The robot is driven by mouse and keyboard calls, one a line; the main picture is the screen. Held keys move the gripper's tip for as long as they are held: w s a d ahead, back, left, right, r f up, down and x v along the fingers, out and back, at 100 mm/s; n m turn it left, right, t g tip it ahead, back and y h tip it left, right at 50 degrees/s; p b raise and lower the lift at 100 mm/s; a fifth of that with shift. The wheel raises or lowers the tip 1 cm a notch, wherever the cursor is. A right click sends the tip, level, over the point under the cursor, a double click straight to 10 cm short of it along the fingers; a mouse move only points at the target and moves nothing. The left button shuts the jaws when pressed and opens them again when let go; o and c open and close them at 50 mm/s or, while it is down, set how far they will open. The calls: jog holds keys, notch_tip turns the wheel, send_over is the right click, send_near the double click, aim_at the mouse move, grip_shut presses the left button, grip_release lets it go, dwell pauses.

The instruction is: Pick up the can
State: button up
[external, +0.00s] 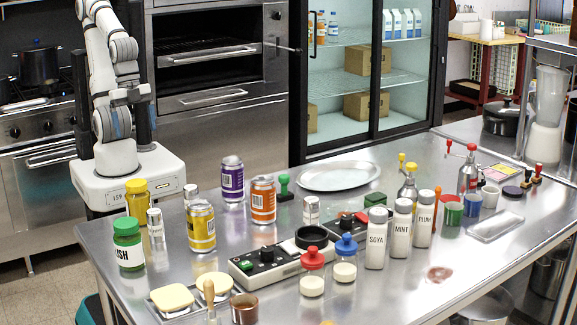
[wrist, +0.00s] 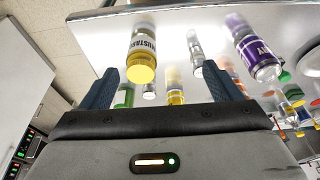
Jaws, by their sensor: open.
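Three cans stand upright on the steel table: a purple can (external: 232,180), an orange can (external: 263,201) and a yellow can (external: 201,227). The frames do not single one out. In the wrist view the purple can (wrist: 254,48) is at the upper right, outside the right finger, and the yellow can (wrist: 175,92) is partly hidden low between the fingers. My gripper (wrist: 161,72) is open and empty. A yellow-capped mustard jar (wrist: 142,50) shows between its fingers, apart from them. In the external view my folded arm is behind the table's left end, away from the cans.
A green jar (external: 128,245) and the yellow-capped jar (external: 137,202) stand left of the yellow can. A green stamp (external: 284,187) and an oval tray (external: 340,176) are right of the purple can. A black-and-white device (external: 265,265) lies in front; shakers (external: 376,240) stand further right.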

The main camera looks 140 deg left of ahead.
jog(key=n+t+h+b, duration=0.2)
jog(key=n+t+b, duration=1.3)
jog(key=n+b, duration=1.55)
send_near(237, 170)
jog(key=w+n+p, duration=0.1)
jog(key=n+p, duration=0.3)
jog(key=p, duration=0.1)
jog(key=shift+w+d+b, duration=0.2)
jog(key=shift+w+b, duration=0.05)
jog(key=shift+w, duration=1)
jog(key=shift+w+d+b, duration=0.15)
jog(key=shift+w+b, duration=0.1)
jog(key=shift+w, duration=1)
jog(key=shift+w+d+b, duration=0.2)
jog(key=shift+w+b, duration=0.05)
jog(key=shift+w, duration=1)
jog(key=shift+c, duration=0.2)
